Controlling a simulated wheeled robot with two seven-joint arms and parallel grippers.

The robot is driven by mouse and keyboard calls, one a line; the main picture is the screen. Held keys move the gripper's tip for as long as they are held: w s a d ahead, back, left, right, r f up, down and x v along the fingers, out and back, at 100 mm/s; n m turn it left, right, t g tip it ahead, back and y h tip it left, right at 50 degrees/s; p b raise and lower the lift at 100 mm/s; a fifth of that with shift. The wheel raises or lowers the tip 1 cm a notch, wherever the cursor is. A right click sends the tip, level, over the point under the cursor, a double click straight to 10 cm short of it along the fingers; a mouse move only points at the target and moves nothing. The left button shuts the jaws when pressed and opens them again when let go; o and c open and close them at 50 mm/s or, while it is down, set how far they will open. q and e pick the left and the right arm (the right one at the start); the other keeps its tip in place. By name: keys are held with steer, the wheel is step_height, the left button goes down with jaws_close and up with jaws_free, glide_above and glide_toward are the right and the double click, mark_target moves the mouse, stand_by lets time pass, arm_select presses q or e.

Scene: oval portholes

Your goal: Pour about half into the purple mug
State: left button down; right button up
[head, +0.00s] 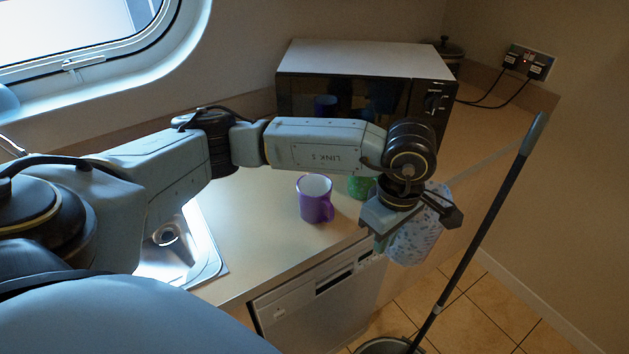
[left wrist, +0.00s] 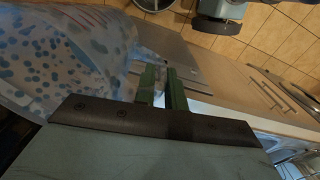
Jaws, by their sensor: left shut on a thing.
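A purple mug (head: 314,203) stands upright on the counter, its handle to the right and its white inside partly showing. My left gripper (head: 382,242) is to the right of the mug, near the counter's front edge, and is shut on a pale jug with blue speckles (head: 418,238). The jug is held in the air and looks tilted. In the left wrist view the speckled jug (left wrist: 65,55) fills the upper left, beside my green fingers (left wrist: 162,88). Its contents cannot be seen. My right gripper is not in view.
A green vessel (head: 361,187) stands behind my left arm, partly hidden. A microwave (head: 360,85) is at the back. A sink (head: 175,250) lies left, a dishwasher (head: 315,300) below the counter. A mop handle (head: 485,225) leans at right. Counter (head: 260,255) around the mug's front is clear.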

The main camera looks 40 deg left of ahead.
arm_select(q)
steer(key=n, duration=0.2)
steer(key=d+n, duration=0.1)
steer(key=n, duration=0.1)
steer(key=shift+s+p, duration=0.3)
steer(key=shift+p, duration=0.05)
steer(key=d+n, duration=0.1)
steer(key=n, duration=0.3)
steer(key=s+n+p, duration=0.1)
steer(key=n, duration=0.3)
steer(key=s+d+n+p, duration=0.1)
steer(key=n, duration=0.3)
steer(key=shift+d+f+n, duration=0.3)
steer(key=shift+n, duration=0.1)
steer(key=shift+r, duration=0.1)
